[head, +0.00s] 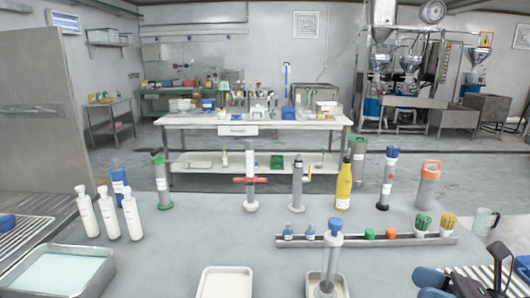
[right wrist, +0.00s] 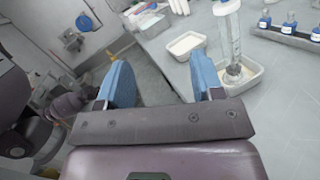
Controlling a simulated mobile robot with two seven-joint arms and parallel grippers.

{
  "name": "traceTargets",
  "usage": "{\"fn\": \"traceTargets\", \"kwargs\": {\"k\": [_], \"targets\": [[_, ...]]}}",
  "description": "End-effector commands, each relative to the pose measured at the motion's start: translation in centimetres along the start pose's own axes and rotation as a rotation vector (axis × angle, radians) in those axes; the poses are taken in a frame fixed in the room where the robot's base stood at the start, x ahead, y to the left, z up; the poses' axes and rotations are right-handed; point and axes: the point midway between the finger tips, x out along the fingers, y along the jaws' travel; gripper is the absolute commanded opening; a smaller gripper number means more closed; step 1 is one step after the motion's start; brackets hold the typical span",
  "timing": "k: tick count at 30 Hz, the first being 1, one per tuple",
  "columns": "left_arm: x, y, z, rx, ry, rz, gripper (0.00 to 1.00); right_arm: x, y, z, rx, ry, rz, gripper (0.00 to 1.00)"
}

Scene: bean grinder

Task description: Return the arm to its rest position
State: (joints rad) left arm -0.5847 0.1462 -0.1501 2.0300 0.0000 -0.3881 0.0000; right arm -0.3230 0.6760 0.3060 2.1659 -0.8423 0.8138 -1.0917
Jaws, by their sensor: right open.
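My right gripper (head: 475,280) shows at the lower right corner of the head view, partly cut off by the frame edge. In the right wrist view its two blue fingers stand wide apart, and the space between them (right wrist: 162,82) is empty. A tall clear cylinder with a blue top (head: 333,258) stands in a small white tray (head: 343,292) at the front of the table. The cylinder also shows in the right wrist view (right wrist: 229,35), behind the right finger, apart from it. My left gripper is not in view.
The grey table (head: 180,240) has an empty white tray (head: 225,284) and a metal pan (head: 60,272) in front. A rack with small bottles (head: 380,241) lies right of middle. White bottles (head: 108,215) and a yellow bottle (head: 344,184) stand farther back.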

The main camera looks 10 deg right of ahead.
Motion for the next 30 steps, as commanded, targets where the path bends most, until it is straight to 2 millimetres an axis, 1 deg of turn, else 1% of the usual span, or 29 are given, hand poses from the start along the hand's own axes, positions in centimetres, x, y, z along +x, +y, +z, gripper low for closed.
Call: {"fn": "traceTargets", "kwargs": {"k": [1,5,8,9,11,12,14,15,16,17,18,21,24,25,27,30], "targets": [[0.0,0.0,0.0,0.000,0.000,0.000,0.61,-0.1,-0.4,-0.7,0.108,-0.056,-0.039,0.61],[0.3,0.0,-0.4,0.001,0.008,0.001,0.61,-0.5,-1.7,-2.8,0.437,-0.219,-0.150,0.61],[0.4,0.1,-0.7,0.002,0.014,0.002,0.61,-1.2,-2.9,-5.4,0.747,-0.373,-0.248,0.61],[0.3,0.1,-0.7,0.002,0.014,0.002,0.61,-1.5,-3.4,-6.8,0.885,-0.441,-0.290,0.61],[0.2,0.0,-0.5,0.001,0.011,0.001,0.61,-2.1,-3.9,-9.4,1.100,-0.548,-0.356,0.61],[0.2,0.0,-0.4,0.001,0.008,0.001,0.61,-2.5,-4.2,-11.3,1.246,-0.621,-0.399,0.61],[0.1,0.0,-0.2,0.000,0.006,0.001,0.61,-3.0,-4.2,-14.4,1.462,-0.733,-0.464,0.61],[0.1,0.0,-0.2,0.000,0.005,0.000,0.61,-3.3,-4.1,-16.6,1.606,-0.808,-0.508,0.61],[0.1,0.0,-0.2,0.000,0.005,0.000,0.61,-3.5,-3.9,-18.4,1.713,-0.865,-0.542,0.61],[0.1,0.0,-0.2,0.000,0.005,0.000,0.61,-3.6,-3.5,-20.1,1.817,-0.921,-0.573,0.61],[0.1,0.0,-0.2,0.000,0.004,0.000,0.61,-3.6,-2.9,-22.3,1.949,-0.994,-0.615,0.61],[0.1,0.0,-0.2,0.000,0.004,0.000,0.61,-3.5,-1.0,-27.1,2.220,-1.150,-0.710,0.61],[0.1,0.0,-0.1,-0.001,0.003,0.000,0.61,-3.2,0.8,-30.4,2.408,-1.263,-0.783,0.61],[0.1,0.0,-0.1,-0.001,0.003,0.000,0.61,-3.1,1.3,-31.1,2.449,-1.289,-0.799,0.61],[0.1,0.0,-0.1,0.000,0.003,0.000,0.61,-2.9,2.1,-32.3,2.518,-1.333,-0.830,0.61],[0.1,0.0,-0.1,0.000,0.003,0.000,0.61,-2.7,2.7,-33.2,2.566,-1.364,-0.852,0.61]]}}
